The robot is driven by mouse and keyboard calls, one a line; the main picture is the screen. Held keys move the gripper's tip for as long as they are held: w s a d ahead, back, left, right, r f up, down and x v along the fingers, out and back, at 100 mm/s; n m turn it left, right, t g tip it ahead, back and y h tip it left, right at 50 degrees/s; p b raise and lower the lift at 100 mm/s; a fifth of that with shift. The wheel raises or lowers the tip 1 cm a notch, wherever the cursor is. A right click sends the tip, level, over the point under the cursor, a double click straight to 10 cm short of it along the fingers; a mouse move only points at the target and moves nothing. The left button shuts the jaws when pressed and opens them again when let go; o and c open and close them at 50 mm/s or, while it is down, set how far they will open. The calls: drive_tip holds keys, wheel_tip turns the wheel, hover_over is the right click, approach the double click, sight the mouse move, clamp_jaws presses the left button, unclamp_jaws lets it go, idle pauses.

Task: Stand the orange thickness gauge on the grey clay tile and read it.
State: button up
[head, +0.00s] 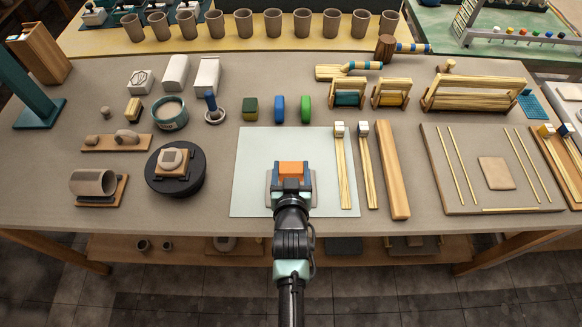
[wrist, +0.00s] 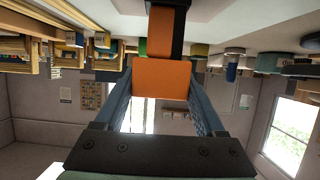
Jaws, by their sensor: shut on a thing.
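The orange thickness gauge (head: 293,168) is between the fingers of my gripper (head: 291,183), above the pale square mat near the table's front edge. In the wrist view the orange body (wrist: 162,80) fills the space between the two blue-grey fingers (wrist: 162,100), which are shut on it. A grey slab, which looks like the clay tile (head: 309,201), lies on the mat under the gripper, mostly hidden by it. I cannot tell whether the gauge touches the tile. No reading is legible.
The pale mat (head: 255,160) has free room left of and behind the gauge. Two wooden sticks with pale heads (head: 342,170) and a wooden bar (head: 393,170) lie to the right. A black turntable (head: 190,183) stands left. Green, blue and dark green pieces (head: 279,109) stand behind the mat.

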drive_tip(key=shift+f, duration=0.15)
drive_tip(key=o, duration=1.4)
drive_tip(key=shift+r, duration=0.2)
drive_tip(key=shift+b+v, duration=0.55)
drive_tip(key=shift+v, duration=5.5)
